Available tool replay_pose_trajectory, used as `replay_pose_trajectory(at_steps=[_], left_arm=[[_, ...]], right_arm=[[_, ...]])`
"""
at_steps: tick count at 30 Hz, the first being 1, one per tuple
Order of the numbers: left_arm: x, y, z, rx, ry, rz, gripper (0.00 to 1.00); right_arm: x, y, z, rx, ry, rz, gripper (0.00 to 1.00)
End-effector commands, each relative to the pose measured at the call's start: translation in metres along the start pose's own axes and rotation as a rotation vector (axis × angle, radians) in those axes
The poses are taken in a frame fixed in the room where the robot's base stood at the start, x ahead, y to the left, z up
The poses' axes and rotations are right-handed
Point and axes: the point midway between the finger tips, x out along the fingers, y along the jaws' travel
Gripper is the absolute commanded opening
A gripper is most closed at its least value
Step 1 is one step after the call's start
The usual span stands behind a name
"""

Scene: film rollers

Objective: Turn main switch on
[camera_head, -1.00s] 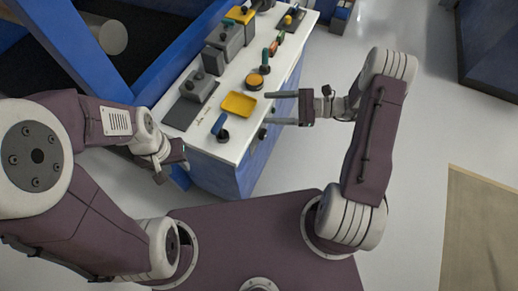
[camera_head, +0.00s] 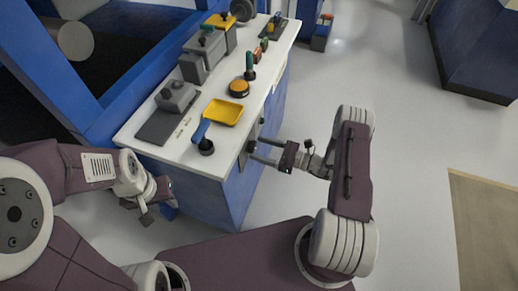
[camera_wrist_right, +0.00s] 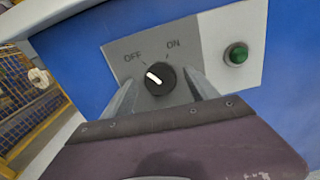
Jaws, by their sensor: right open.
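The main switch is a black round knob (camera_wrist_right: 160,79) with a white pointer, on a grey panel marked OFF and ON on the blue console side. Its pointer is turned up-left, toward OFF. My right gripper (camera_head: 258,152) is open at the console's right side in the head view. In the right wrist view its two fingers stand on either side of the knob, with gaps visible; I cannot tell how far they reach past its face. My left gripper (camera_head: 148,202) hangs beside the console's front left corner, away from the switch; its jaws are too small to judge.
A green button (camera_wrist_right: 237,54) sits right of the switch. The white console top (camera_head: 190,165) carries a yellow tray (camera_head: 222,112), a blue-handled lever (camera_head: 201,136) and an orange button (camera_head: 239,88). Open floor (camera_head: 400,150) lies to the right.

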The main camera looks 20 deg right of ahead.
Motion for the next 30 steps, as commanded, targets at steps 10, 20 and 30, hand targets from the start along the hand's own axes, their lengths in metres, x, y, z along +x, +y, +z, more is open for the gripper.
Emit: replay_pose_trajectory(at_steps=[10,20,30], left_arm=[[0.0013,0.0,0.0002,0.0,0.0,0.0,0.36],[0.0013,0.0,0.0002,0.0,0.0,0.0,0.36],[-0.0002,0.0,0.0001,0.0,0.0,0.0,0.36]], right_arm=[[0.0103,0.0,0.0002,0.0,0.0,-0.001,0.68],[0.0101,0.0002,0.0001,0.001,0.0,0.0,0.05],[0.0102,-0.0003,0.0002,0.104,0.001,0.0,0.06]])
